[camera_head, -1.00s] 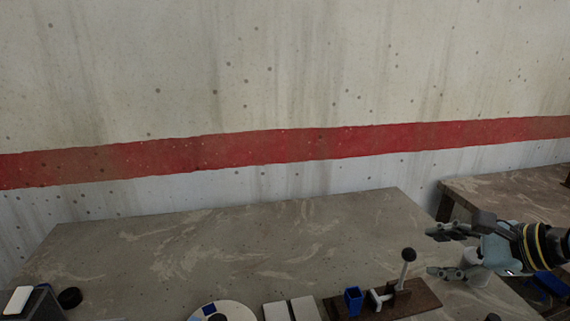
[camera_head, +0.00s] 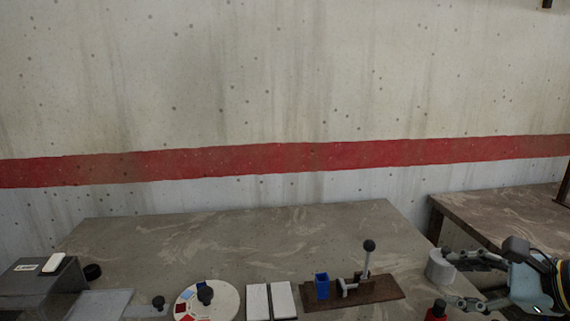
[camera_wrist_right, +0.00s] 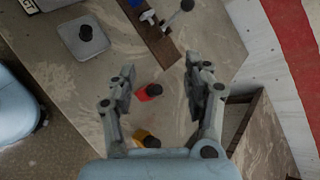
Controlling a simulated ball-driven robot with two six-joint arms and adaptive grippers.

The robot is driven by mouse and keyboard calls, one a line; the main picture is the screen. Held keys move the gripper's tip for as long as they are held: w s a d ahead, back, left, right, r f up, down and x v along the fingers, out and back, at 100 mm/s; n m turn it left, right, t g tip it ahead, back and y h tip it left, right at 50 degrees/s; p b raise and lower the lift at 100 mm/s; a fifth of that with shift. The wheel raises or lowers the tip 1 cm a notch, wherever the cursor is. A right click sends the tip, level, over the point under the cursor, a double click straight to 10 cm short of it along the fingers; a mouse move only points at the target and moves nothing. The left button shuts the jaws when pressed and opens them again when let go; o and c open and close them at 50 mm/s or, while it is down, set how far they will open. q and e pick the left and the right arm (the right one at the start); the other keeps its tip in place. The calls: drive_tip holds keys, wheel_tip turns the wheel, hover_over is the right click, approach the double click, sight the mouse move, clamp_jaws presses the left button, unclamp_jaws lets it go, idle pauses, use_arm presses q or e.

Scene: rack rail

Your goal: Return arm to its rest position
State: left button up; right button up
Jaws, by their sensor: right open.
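My right gripper (camera_head: 452,280) is at the lower right in the head view, fingers apart and pointing left, with nothing held between them. It also shows in the right wrist view (camera_wrist_right: 160,72), open above the table, with a red knobbed piece (camera_wrist_right: 149,92) visible below between the fingers. In the head view the upper finger overlaps a pale cylinder (camera_head: 440,266); I cannot tell whether they touch. The red piece (camera_head: 437,311) stands near the lower finger. My left gripper is not in view.
A round disc (camera_head: 228,300), white panels (camera_head: 257,301) and a grey box (camera_head: 35,290) stand further left. The table's back (camera_head: 250,235) is clear.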

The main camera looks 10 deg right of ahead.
wheel_tip(320, 180, up, 13)
drive_tip(key=w+a+m+t+h, duration=0.2)
drive_tip(key=m+t+h, duration=0.5)
drive_tip(key=m, duration=1.4)
drive_tip(key=s+d+f+m+g+h, duration=0.3)
drive_tip(key=s+d+m+h, duration=0.15)
drive_tip(key=m, duration=1.05)
drive_tip(key=s+a+f+m+g, duration=0.2)
drive_tip(key=s+f+m+g, duration=0.4)
drive_tip(key=f+m, duration=0.1)
drive_tip(key=s+a+f+m+g+y, duration=0.4)
drive_tip(key=s+a+f+m+y, duration=0.15)
drive_tip(key=s+a, duration=0.35)
wheel_tip(320, 180, down, 37)
drive_tip(key=s+d+g+b, duration=0.1)
drive_tip(key=s+g+b, duration=0.15)
drive_tip(key=b, duration=0.65)
use_arm(q)
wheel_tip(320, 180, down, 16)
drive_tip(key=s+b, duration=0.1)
drive_tip(key=b, duration=0.6)
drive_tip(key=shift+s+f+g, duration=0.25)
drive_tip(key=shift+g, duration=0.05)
use_arm(e)
drive_tip(key=s+d+f, duration=0.1)
drive_tip(key=s+f, duration=1.7)
drive_tip(key=f, duration=0.3)
drive_tip(key=shift+f+g+y, duration=0.25)
drive_tip(key=shift+g+y, duration=0.05)
drive_tip(key=shift+g, duration=0.15)
